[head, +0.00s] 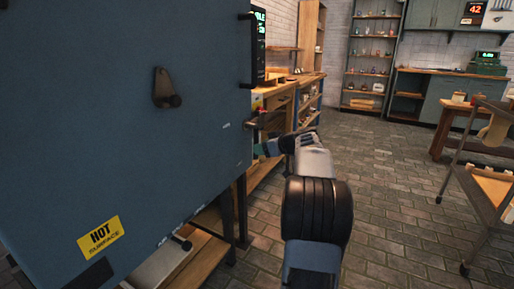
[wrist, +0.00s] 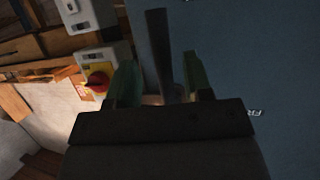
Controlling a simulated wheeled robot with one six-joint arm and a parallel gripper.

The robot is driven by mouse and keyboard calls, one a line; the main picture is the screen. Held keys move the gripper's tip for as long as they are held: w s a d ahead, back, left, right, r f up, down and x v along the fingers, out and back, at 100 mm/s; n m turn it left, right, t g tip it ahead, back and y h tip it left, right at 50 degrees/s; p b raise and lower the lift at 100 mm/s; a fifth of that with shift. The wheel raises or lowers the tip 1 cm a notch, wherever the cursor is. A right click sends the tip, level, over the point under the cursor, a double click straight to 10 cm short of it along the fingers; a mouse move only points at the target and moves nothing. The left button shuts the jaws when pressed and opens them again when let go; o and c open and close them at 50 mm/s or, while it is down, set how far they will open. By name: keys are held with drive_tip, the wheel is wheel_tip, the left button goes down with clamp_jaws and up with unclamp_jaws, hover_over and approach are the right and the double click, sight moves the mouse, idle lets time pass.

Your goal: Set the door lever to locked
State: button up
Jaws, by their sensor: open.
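A dark bar that looks like the door lever (wrist: 156,35) stands upright in the wrist view, along the edge of a blue-grey panel. My gripper (wrist: 160,75) is open, with one green finger on each side of the bar's lower part. I cannot tell whether either finger touches it. In the head view my gripper (head: 262,150) is partly hidden at the right edge of the large blue-grey kiln-like cabinet (head: 100,140). The lever cannot be made out clearly there, and I see no locked marking.
A dark bracket with a knob (head: 165,88) and a yellow hot-surface label (head: 99,234) are on the near panel. A red and yellow rotary switch (wrist: 97,81) is left of my gripper. A wheeled cart (head: 488,185) stands right; the brick floor between is clear.

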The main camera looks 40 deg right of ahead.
drive_tip(key=p+v, duration=0.1)
drive_tip(key=v, duration=0.9)
drive_tip(key=shift+p, duration=0.3)
drive_tip(key=shift+a, duration=0.15)
drive_tip(key=a+r+m+g+y+p, duration=0.1)
drive_tip(key=a+r+g+p, duration=0.3)
drive_tip(key=a+p, duration=0.5)
drive_tip(key=a+r+g+p, duration=0.2)
drive_tip(key=a+r+p, duration=0.5)
drive_tip(key=a, duration=0.4)
drive_tip(key=s+a+r+g+h+p, duration=0.1)
drive_tip(key=s+a+r+h+p, duration=0.1)
drive_tip(key=s+a+r+p, duration=0.2)
drive_tip(key=s+a+r+m+g+h+p, duration=0.1)
drive_tip(key=s+a+r+p, duration=0.3)
drive_tip(key=s+a+p, duration=0.6)
drive_tip(key=g+h+p, duration=0.1)
drive_tip(key=p, duration=0.5)
drive_tip(key=shift+a+r+g+p, duration=0.25)
drive_tip(key=shift+g+p, duration=0.05)
drive_tip(key=shift+p, duration=0.1)
